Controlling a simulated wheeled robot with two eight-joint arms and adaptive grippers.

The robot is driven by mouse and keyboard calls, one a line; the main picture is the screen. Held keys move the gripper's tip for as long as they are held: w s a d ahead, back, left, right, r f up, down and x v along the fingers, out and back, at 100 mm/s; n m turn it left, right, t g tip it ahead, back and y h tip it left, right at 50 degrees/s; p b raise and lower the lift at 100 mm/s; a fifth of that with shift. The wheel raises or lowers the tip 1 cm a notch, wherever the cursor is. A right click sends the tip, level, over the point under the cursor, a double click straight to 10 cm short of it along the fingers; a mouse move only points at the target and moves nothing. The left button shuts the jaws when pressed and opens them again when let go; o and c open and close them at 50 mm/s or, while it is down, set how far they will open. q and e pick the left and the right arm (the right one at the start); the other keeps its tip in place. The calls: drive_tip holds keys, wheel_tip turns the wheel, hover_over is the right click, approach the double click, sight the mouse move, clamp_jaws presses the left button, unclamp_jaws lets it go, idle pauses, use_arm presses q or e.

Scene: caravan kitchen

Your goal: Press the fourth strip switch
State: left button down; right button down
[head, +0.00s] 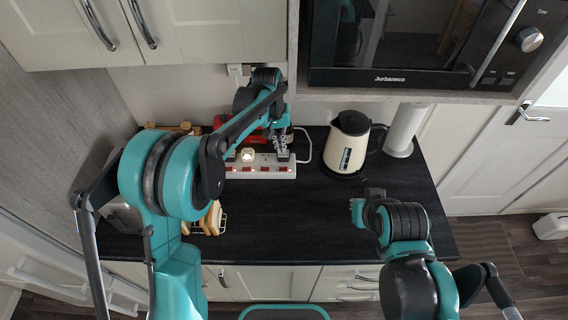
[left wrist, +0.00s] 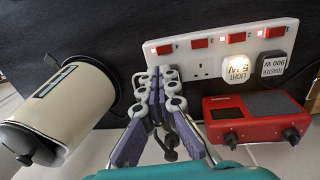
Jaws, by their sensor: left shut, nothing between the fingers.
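A white power strip (head: 262,174) lies on the dark worktop, with a row of red rocker switches along its front edge. It also shows in the left wrist view (left wrist: 216,58). The switch at the strip's right end (head: 286,170) in the head view is the leftmost one (left wrist: 166,47) in the left wrist view. My left gripper (left wrist: 160,74) is shut and empty, its fingertips just short of that end switch, over the socket beside it. The fingers partly hide a dark plug there; contact cannot be told. My right gripper (head: 366,204) is over the worktop's right part, its fingers unclear.
A lit plug (left wrist: 236,70) and a toaster plug (left wrist: 270,66) sit in the strip. A red radio (left wrist: 254,120) is behind it. A cream kettle (head: 346,148) stands to the right, beside a white roll (head: 403,130). A toast rack (head: 211,219) is at front left.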

sight(285, 169)
use_arm(q)
drive_tip(key=shift+f, duration=0.1)
drive_tip(key=f, duration=0.3)
drive_tip(key=f+b, duration=0.1)
drive_tip(key=f, duration=0.2)
drive_tip(key=d+f, duration=0.1)
drive_tip(key=f, duration=0.2)
drive_tip(key=shift+d+f, duration=0.1)
drive_tip(key=shift+f, duration=0.3)
drive_tip(key=shift+d+f+b, duration=0.2)
drive_tip(key=shift+f+b, duration=0.35)
drive_tip(key=shift+b, duration=0.35)
drive_tip(key=shift+s+r, duration=0.1)
drive_tip(key=shift+r, duration=0.15)
drive_tip(key=shift+a, duration=0.1)
